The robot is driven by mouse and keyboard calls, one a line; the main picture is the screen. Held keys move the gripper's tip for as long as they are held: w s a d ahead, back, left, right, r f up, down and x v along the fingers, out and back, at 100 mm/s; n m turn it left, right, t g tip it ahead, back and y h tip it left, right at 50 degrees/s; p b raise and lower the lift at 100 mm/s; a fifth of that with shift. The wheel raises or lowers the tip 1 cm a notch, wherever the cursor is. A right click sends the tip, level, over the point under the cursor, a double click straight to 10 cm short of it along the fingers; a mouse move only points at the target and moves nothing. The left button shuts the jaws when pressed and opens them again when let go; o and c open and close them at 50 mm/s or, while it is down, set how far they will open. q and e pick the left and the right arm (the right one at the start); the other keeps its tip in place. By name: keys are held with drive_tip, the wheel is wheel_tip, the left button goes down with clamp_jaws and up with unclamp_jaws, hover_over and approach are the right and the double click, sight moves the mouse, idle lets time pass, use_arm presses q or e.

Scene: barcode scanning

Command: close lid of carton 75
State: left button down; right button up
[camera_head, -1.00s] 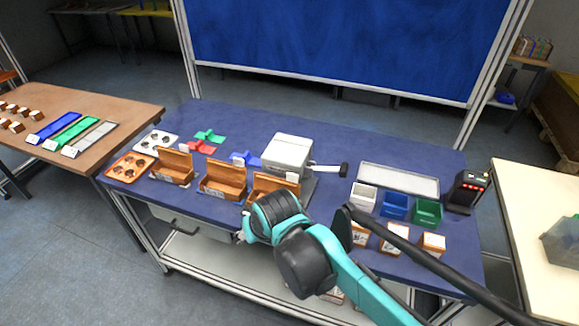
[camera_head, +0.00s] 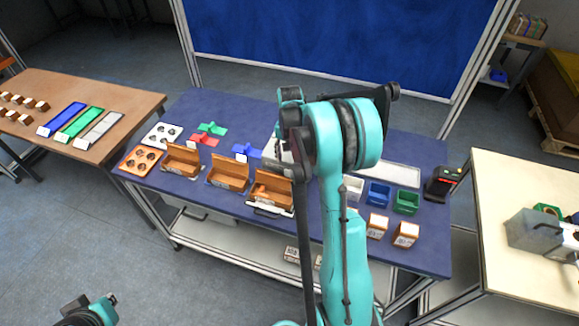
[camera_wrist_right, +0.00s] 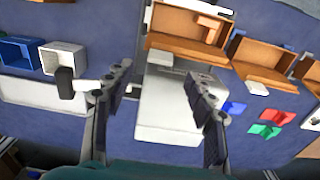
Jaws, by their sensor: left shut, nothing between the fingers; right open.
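Three brown cartons stand in a row on the blue table, all with lids raised at the back: left carton (camera_head: 181,158), middle carton (camera_head: 228,175) and right carton (camera_head: 271,190). I cannot read which is 75. The right carton holds a small brown piece, and shows in the right wrist view (camera_wrist_right: 185,42). My right gripper (camera_wrist_right: 160,82) is open and empty, above the white box-shaped device (camera_wrist_right: 170,118) behind the right carton. In the head view my right arm hides this gripper's fingers. My left gripper (camera_head: 108,300) is low at the bottom left, away from the table, shut and empty.
White, blue (camera_head: 378,194) and green (camera_head: 407,202) bins stand right of my arm, with small cartons (camera_head: 405,235) in front. A black scanner-like device (camera_head: 442,184) stands at the right edge. Red and green pieces (camera_head: 211,129) and an orange tray (camera_head: 141,160) are at left.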

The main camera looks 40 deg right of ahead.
sight(289, 171)
wheel_tip(289, 171, down, 7)
drive_tip(key=shift+r, duration=0.1)
idle(0.3)
clamp_jaws()
